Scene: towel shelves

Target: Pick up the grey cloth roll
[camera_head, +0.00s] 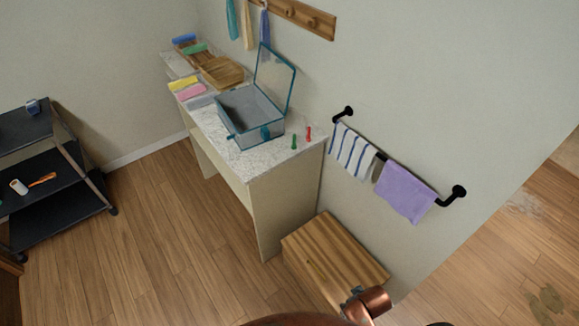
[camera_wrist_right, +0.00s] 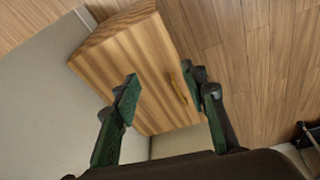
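I cannot clearly make out a grey cloth roll in either view. A grey folded cloth (camera_head: 201,101) lies on the counter beside the pink cloth (camera_head: 191,92) and yellow cloth (camera_head: 183,83); it looks flat rather than rolled. A blue roll (camera_head: 184,38) and a green roll (camera_head: 195,48) lie at the wooden rack at the counter's far end. My right gripper (camera_wrist_right: 161,90) is open and empty in the right wrist view, with the wooden box (camera_wrist_right: 135,55) beyond its fingers. My left gripper is not in view.
A teal-edged glass box (camera_head: 250,110) with its lid up stands on the counter (camera_head: 255,160). The wooden box (camera_head: 335,250) sits on the floor near the wall bar (camera_head: 382,157) with hanging towels. A black cart (camera_head: 65,200) stands left. Open floor lies between.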

